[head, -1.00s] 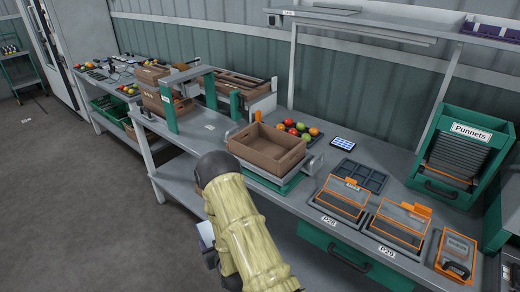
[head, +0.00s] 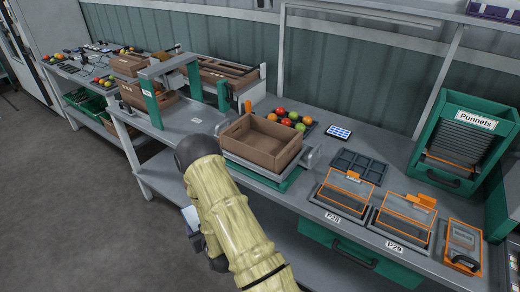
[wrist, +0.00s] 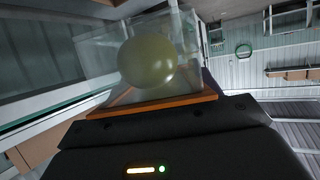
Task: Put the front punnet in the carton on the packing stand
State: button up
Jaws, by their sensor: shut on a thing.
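In the wrist view a clear punnet (wrist: 95,50) with an orange edge and a round, yellow-green fruit (wrist: 147,62) stands against my gripper (wrist: 160,113). My gripper is shut on this punnet; its fingertips are not clearly seen. In the head view my arm hides the gripper and the held punnet. An open brown carton (head: 255,151) sits on the green-based packing stand (head: 262,178), just beyond and right of my arm. It looks empty, though its near inside is partly hidden.
Orange-framed stations marked P28 (head: 345,190) and P29 (head: 403,220) are on the bench right of the carton. A tray of tomatoes (head: 288,120), a small screen (head: 338,132) and a dark tray (head: 358,166) lie behind. A green punnet rack (head: 463,143) stands far right.

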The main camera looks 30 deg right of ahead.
jog(key=shift+r, duration=0.1)
notch_tip(320, 180, up, 7)
jog(key=p, duration=0.6)
jog(key=shift+p, duration=0.4)
jog(key=shift+a+f, duration=0.1)
jog(key=shift+f, duration=0.35)
jog(key=shift+r, duration=0.1)
